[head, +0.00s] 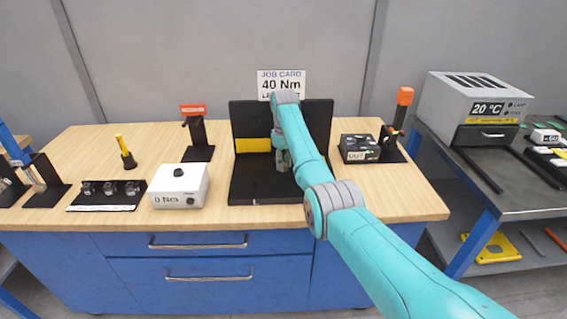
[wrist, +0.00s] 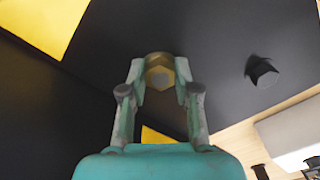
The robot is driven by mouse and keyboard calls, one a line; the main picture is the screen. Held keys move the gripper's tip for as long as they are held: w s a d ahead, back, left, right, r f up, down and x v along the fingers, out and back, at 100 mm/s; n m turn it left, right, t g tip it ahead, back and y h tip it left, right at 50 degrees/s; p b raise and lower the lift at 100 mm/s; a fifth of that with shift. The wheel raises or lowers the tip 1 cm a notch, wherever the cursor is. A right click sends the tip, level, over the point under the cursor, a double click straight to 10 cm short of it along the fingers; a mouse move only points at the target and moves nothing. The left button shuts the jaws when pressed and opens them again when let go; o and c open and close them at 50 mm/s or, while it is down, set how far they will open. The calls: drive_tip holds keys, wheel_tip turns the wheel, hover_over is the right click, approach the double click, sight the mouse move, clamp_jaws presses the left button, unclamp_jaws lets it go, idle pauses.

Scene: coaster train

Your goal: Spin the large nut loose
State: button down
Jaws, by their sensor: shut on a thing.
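The large nut (wrist: 159,60) is brass-coloured and hexagonal, with a grey centre. It sits between the fingertips of my gripper (wrist: 160,72) in the wrist view, and the fingers are shut on its sides. In the head view my gripper (head: 283,160) points down in front of the black fixture (head: 250,115) at the middle of the bench. My arm hides part of the fixture, and the nut cannot be made out there.
A grey-black stud (wrist: 262,72) stands out of the black panel right of the nut. On the bench (head: 90,150), a white box (head: 180,188) stands left of the fixture and a black OUT box (head: 359,148) right. A job card (head: 281,84) reads 40 Nm. Bare wood lies front right.

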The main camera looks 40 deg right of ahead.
drive_tip(key=n, duration=0.4)
drive_tip(key=shift+f+n, duration=0.15)
drive_tip(key=shift+n, duration=0.15)
drive_tip(key=shift+d+n, duration=0.1)
drive_tip(key=shift+n, duration=1.9)
drive_tip(key=c, duration=0.8)
unclamp_jaws()
drive_tip(key=shift+c, duration=0.2)
wheel_tip(320, 180, up, 12)
drive_tip(key=shift+w, duration=0.1)
